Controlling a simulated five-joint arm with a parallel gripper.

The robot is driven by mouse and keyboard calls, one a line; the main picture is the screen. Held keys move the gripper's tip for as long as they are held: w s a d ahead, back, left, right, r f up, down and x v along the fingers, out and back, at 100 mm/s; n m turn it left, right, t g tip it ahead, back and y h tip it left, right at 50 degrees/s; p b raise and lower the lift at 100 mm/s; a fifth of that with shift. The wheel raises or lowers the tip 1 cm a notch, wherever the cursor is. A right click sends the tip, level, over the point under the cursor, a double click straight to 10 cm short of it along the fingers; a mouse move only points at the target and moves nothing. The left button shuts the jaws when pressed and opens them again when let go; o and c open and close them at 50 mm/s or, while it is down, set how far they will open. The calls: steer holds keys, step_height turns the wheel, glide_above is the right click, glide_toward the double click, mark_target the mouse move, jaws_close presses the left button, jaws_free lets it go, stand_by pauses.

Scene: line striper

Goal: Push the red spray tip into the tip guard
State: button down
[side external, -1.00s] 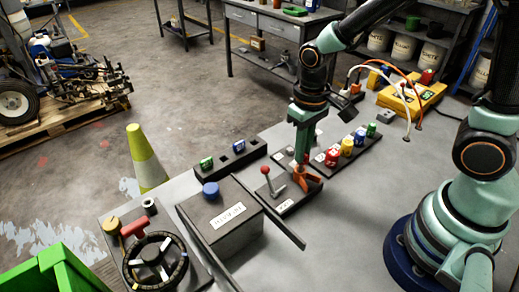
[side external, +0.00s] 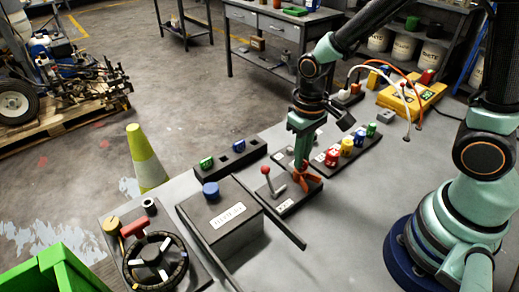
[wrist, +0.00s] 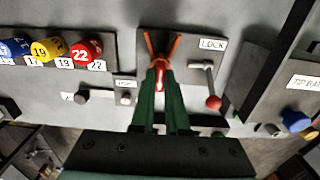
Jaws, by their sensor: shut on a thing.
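The orange-red tip guard (side external: 310,180) stands on a dark plate on the grey bench, its two prongs splayed in a V. In the wrist view the guard (wrist: 163,45) is straight ahead of my fingertips. My gripper (side external: 302,160) points down at the guard, its green fingers shut on a narrow red piece, which looks like the red spray tip (wrist: 162,66). In the wrist view my gripper (wrist: 160,72) has the red piece between its fingers, its end at the base of the V. The fingers hide most of it, so I cannot tell how deep it sits.
A lever with a red knob (wrist: 213,102) stands beside the guard, near a LOCK label (wrist: 212,44). A rack holds numbered knobs, including a red 22 (wrist: 85,51). A dark box with a blue cap (side external: 210,190) and a long raised edge stands left of the guard.

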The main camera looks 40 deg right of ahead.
steer(key=shift+f, duration=0.25)
steer(key=c, duration=0.5)
jaws_free()
steer(key=shift+r, duration=3.5)
steer(key=shift+s+d+r+t, duration=0.45)
steer(key=shift+d+r+t, duration=0.55)
steer(key=shift+r, duration=0.75)
steer(key=shift+s+d+r+t, duration=0.45)
steer(key=shift+d+r+t, duration=0.5)
steer(key=shift+r, duration=0.85)
steer(key=shift+s+d+r+t, duration=0.45)
steer(key=shift+d+r+t, duration=0.5)
steer(key=shift+r, duration=0.8)
